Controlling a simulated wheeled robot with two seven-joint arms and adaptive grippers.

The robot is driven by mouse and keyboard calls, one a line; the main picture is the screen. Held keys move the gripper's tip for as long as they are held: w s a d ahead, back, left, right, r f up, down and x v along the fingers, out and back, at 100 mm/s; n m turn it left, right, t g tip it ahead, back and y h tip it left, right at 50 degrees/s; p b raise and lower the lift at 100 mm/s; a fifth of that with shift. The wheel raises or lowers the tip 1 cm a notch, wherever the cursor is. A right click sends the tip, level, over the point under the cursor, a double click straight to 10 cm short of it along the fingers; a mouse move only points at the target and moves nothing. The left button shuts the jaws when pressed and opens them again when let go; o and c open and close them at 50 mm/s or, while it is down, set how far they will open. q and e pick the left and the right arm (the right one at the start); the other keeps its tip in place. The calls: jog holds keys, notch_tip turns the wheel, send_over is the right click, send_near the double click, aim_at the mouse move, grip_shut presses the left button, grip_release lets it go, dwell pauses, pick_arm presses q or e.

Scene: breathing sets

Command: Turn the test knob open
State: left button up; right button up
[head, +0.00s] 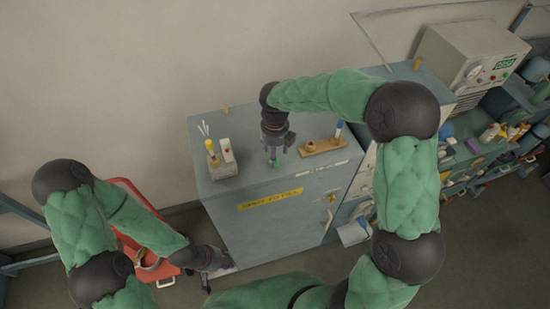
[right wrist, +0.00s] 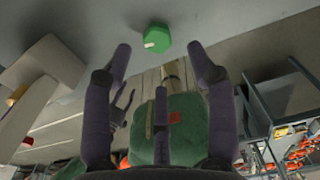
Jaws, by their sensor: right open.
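The green test knob (right wrist: 156,38) is a small six-sided piece with a pale mark on one side, on a grey surface. In the head view the green knob (head: 275,163) shows on top of the grey cabinet, just below my right gripper. My right gripper (head: 272,150) points down at it from above. In the right wrist view my right gripper (right wrist: 160,53) is open, its two fingers apart with the knob beyond and between their tips, not gripped. My left gripper (head: 215,278) hangs low beside the cabinet's front left, fingers apart and empty.
A small block with a yellow-topped item (head: 211,150) and a white box with a red spot (head: 227,150) stand left of the knob. A wooden holder (head: 322,147) lies to its right. The grey cabinet (head: 290,250) has a yellow label. A red cart (head: 148,230) stands at left.

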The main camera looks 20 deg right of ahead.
notch_tip(320, 180, up, 7)
dwell(0.3)
jog(key=shift+s+f, duration=0.1)
dwell(0.4)
